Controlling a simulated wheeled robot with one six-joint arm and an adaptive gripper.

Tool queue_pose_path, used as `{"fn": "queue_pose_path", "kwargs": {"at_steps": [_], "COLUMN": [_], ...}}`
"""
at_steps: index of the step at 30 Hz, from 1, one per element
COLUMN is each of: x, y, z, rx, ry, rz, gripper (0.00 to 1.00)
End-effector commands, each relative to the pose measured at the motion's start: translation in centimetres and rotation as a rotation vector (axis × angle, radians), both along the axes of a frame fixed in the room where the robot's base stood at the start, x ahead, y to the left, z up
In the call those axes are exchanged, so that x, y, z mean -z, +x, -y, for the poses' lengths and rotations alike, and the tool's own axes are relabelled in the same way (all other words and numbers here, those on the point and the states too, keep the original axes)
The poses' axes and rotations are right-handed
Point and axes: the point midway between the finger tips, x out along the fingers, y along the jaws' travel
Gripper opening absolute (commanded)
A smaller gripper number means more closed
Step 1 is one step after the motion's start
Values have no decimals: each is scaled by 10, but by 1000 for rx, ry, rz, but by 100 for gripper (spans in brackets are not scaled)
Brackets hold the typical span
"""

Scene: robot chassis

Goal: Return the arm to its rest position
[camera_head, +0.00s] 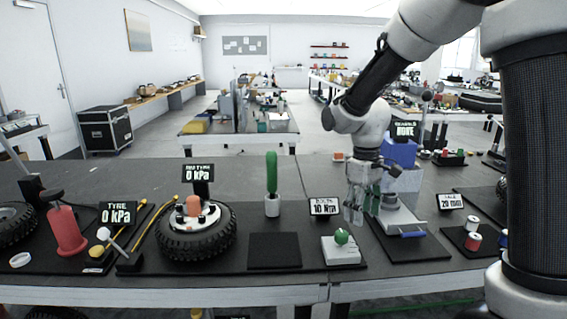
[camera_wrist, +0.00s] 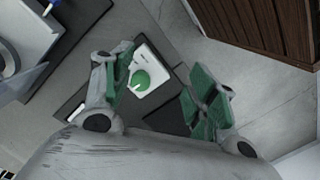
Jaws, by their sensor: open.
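My gripper (camera_head: 362,204) hangs from my arm, pointing down over the right-middle of the workbench (camera_head: 300,230). Its green-padded fingers are apart with nothing between them that I can see gripped. In the wrist view my gripper (camera_wrist: 160,90) is spread open, and a white block with a green knob (camera_wrist: 141,80) shows below, beyond the fingers. In the head view that green knob (camera_head: 341,236) sits on its white block (camera_head: 341,252), in front of and to the left of the fingers.
A blue and grey device (camera_head: 400,152) stands close to the right of my gripper. To the left are a green-handled tool (camera_head: 271,172) standing in a holder, a tyre (camera_head: 196,246), and a red pump (camera_head: 66,232). A red-and-white spool (camera_head: 473,242) is at right.

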Motion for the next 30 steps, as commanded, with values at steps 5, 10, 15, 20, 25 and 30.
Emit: {"fn": "queue_pose_path", "kwargs": {"at_steps": [5,10,15,20,25,30], "x": [-39,-73,-97,-114,-129,-130], "y": [-52,-111,-165,-193,-201,-202], "z": [34,70,99,114,122,123], "rx": [201,390,526,582,615,618], "ry": [3,26,67,101,120,121], "rz": [47,132,256,374,453,459], "gripper": [58,58,58,58,58,58]}}
